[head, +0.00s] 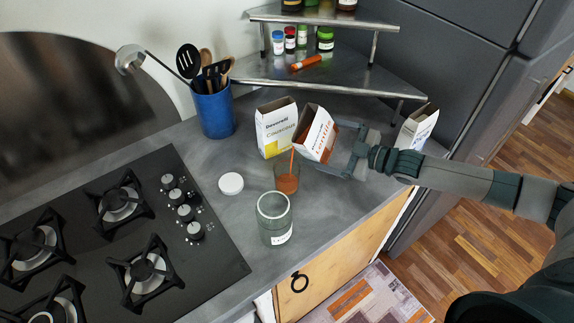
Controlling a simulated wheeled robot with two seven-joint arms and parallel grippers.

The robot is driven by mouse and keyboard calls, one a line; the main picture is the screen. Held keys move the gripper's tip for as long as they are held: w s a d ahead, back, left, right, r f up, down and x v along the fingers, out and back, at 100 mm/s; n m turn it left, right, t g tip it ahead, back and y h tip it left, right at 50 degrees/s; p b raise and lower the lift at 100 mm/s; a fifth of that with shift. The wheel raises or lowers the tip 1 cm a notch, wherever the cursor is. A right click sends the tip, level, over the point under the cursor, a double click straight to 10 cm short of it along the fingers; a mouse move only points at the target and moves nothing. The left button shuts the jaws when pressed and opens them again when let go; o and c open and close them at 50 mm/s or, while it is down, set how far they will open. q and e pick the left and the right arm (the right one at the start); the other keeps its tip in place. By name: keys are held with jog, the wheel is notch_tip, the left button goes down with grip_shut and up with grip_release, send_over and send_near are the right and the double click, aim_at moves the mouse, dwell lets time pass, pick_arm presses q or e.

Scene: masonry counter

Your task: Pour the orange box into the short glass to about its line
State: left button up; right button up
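The orange and white lentil box (316,134) is tilted to the left, its open top facing down over the short glass. A thin orange stream (292,160) falls from it into the short glass (287,180), which stands upright on the counter. Orange contents fill much of the glass; its line is too small to make out. My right gripper (338,148) is shut on the box from the right and holds it above the counter. My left gripper is not in view.
A couscous box (276,128) stands just behind the glass. A jar (274,219) stands in front and a white lid (231,184) lies to the left. A blue utensil holder (213,112), another box (417,126) and a gas hob (120,235) surround the area.

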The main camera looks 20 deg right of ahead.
jog(key=shift+r, duration=0.2)
jog(key=shift+w, duration=0.1)
dwell(0.4)
jog(key=shift+d, duration=0.15)
jog(key=shift+r+n, duration=0.1)
jog(key=shift+n, duration=0.3)
dwell(0.3)
jog(key=shift+w+d+h, duration=0.1)
jog(key=shift+d+h, duration=0.05)
jog(key=shift+h, duration=0.15)
dwell(0.3)
